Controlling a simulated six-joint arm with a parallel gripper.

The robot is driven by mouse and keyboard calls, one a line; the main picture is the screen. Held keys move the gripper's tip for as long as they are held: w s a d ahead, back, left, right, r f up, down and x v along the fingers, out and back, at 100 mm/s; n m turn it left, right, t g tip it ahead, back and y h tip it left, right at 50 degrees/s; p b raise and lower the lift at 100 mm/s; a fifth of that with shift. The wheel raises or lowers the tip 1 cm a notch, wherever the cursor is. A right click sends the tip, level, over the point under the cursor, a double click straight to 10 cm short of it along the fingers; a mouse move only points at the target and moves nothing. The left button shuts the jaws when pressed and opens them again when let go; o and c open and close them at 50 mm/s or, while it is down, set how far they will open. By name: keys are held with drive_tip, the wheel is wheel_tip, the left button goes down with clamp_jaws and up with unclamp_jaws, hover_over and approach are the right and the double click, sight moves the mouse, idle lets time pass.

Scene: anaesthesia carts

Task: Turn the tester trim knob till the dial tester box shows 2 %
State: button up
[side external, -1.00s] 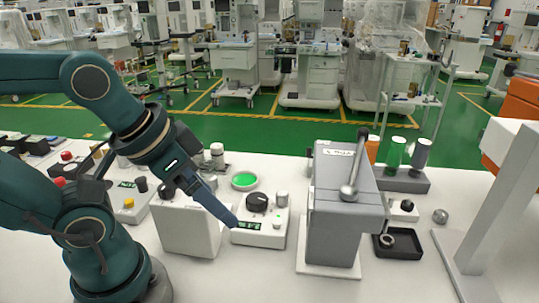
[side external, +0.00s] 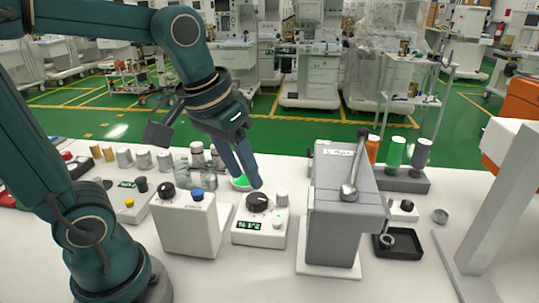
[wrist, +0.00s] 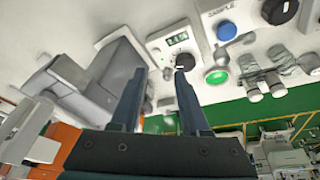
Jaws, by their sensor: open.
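The dial tester box (side external: 244,238) is a low white box in the middle of the table. It carries a small green-lit display (side external: 248,226), a black knob (side external: 257,201), a grey knob (side external: 281,198) and a small pale button (side external: 277,222). I cannot tell which knob is the trim knob, and the reading is too small to be sure of. My gripper (side external: 252,184) is open and empty above the box's back, fingers pointing down. In the wrist view the display (wrist: 178,39) is beyond the fingertips, and the black knob (wrist: 185,61) is by the right fingertip.
A taller white box (side external: 190,230) with a black knob and blue button stands left of the tester box. A grey block with a lever (side external: 333,225) stands close on its right. A green disc (side external: 241,183) lies behind. A black tray (side external: 398,247) is further right.

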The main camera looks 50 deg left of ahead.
drive_tip(key=w+a+f+n+g, duration=0.2)
drive_tip(key=w, duration=0.4)
drive_tip(key=n+g, duration=0.2)
drive_tip(key=n, duration=0.1)
hover_over(282, 193)
drive_tip(key=f, duration=0.5)
drive_tip(key=shift+s+d, duration=0.2)
drive_tip(key=shift+s, duration=0.05)
drive_tip(key=shift+w+a+f, duration=0.2)
drive_tip(key=shift+w+f, duration=0.1)
drive_tip(key=shift+f, duration=2.7)
clamp_jaws()
